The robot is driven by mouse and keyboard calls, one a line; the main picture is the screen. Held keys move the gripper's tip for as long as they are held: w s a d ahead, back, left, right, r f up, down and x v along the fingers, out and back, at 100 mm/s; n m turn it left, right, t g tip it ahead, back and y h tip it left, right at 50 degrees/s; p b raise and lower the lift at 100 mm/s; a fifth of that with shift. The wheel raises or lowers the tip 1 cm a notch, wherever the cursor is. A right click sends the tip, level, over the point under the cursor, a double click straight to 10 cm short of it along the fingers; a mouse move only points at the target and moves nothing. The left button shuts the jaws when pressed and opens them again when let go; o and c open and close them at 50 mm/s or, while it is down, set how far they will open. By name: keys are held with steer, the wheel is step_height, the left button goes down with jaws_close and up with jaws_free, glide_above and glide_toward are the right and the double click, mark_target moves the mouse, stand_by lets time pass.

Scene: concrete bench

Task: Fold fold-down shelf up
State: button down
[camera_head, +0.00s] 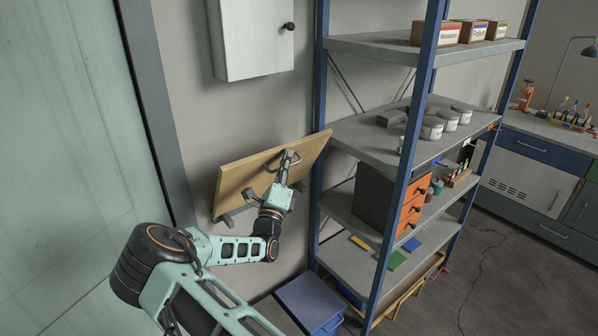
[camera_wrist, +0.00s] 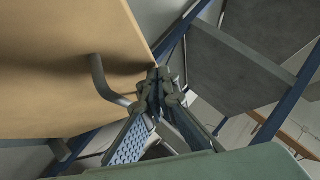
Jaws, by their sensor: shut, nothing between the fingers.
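The fold-down shelf (camera_head: 243,177) is a light wooden board on the wall, left of the blue rack. It stands at a slant, neither flat nor clearly flush with the wall, with dark brackets at its lower edge. In the wrist view the board (camera_wrist: 60,50) fills the upper left, with a grey bar handle (camera_wrist: 108,83) on its face. My gripper (camera_head: 289,157) is in front of the board. In the wrist view my gripper (camera_wrist: 159,80) is shut and empty, its fingertips just right of the handle. Whether the fingers touch the board or handle, I cannot tell.
A blue-framed rack (camera_head: 376,145) with loaded shelves stands close to the right of the board. A white wall cabinet (camera_head: 250,40) hangs above it. A blue box (camera_head: 308,301) is on the floor below. A pale green door (camera_head: 70,130) is at the left.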

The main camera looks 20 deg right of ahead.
steer(key=w+a+r, duration=0.2)
steer(key=w+r, duration=0.1)
steer(key=w, duration=0.3)
steer(key=w+a+r+n+y, duration=0.1)
steer(key=w+a+r, duration=0.1)
steer(key=w, duration=0.4)
steer(key=shift+a+r+n, duration=0.25)
steer(key=shift+r+n, duration=0.05)
steer(key=shift+r, duration=0.15)
steer(key=shift+w+a+r, duration=0.1)
steer(key=shift+w, duration=0.1)
